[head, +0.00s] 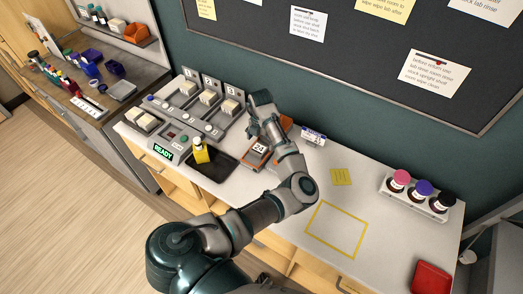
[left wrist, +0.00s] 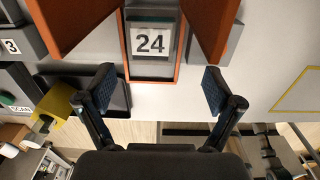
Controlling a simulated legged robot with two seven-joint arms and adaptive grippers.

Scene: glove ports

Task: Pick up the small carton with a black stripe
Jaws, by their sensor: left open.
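My left gripper (head: 260,126) is over the orange-sided station marked 24 (head: 258,151) on the white counter. In the left wrist view its two fingers (left wrist: 158,88) are spread wide with nothing between them, facing the 24 label (left wrist: 150,42) and orange panels (left wrist: 67,18). Small pale cartons stand in the bays marked 1, 2 and 3 (head: 209,96), and more sit at the rack's left (head: 146,121). I cannot make out a black stripe on any of them. My right gripper is not in view.
A yellow object (head: 200,151) stands at a black tray (head: 214,168), beside a READY display (head: 163,152). A small white block (head: 313,137) lies behind my arm. A bottle rack (head: 421,194) and red tray (head: 432,278) are at right. The yellow-outlined square (head: 336,230) is empty.

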